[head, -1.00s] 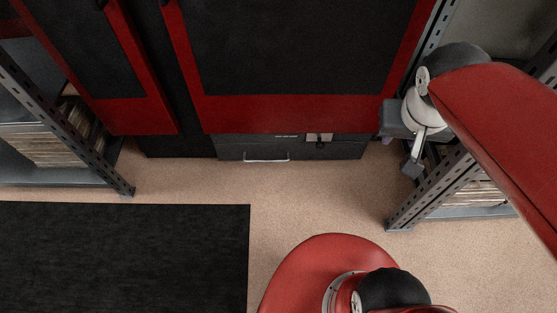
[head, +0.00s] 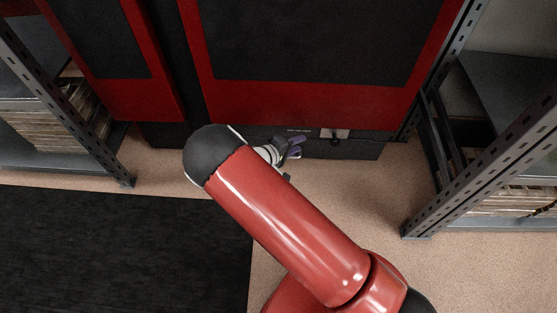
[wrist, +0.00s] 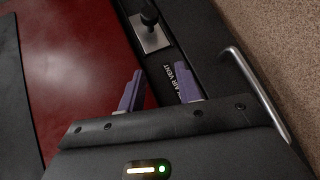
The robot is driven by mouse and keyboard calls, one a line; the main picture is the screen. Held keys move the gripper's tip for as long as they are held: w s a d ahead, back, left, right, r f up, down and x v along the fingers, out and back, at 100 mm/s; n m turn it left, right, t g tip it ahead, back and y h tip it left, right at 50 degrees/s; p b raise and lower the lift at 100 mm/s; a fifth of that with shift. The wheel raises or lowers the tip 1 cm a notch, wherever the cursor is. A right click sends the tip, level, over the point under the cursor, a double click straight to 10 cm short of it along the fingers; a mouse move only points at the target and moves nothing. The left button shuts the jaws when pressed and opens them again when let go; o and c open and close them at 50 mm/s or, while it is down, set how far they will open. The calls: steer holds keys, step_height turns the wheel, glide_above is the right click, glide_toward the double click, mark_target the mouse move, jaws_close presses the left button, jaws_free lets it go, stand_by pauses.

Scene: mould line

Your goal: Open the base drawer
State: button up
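The base drawer (head: 345,151) is a dark, low front under the red-framed machine. It looks shut. Its silver bar handle (wrist: 258,95) shows in the wrist view, to the right of both fingers. In the head view the handle is hidden behind my arm. My gripper (head: 290,146) is in front of the drawer's left part. Its two purple fingers (wrist: 160,88) are apart with nothing held between them. The handle is outside the fingers, and I see no contact with it.
A small metal plate with a black knob (wrist: 150,30) sits on the strip beside the "AIR VENT" label (wrist: 182,78). Metal shelving stands left (head: 75,120) and right (head: 480,150). A black mat (head: 110,250) lies at lower left. Bare floor (head: 340,195) lies before the drawer.

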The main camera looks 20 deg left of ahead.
steer(key=s+a+f+n+t+y+b, duration=0.1)
steer(key=s+a+f+n+t+y, duration=0.2)
steer(key=f, duration=0.4)
steer(key=s+a+f+n+t+y, duration=0.1)
steer(key=a+f+n+y, duration=0.15)
steer(key=a+f, duration=0.3)
steer(key=shift+n, duration=0.35)
steer(key=x, duration=0.2)
steer(key=b+x, duration=0.1)
steer(key=x, duration=0.5)
steer(key=shift+d+f+b, duration=0.15)
steer(key=shift+f+b, duration=0.25)
jaws_close()
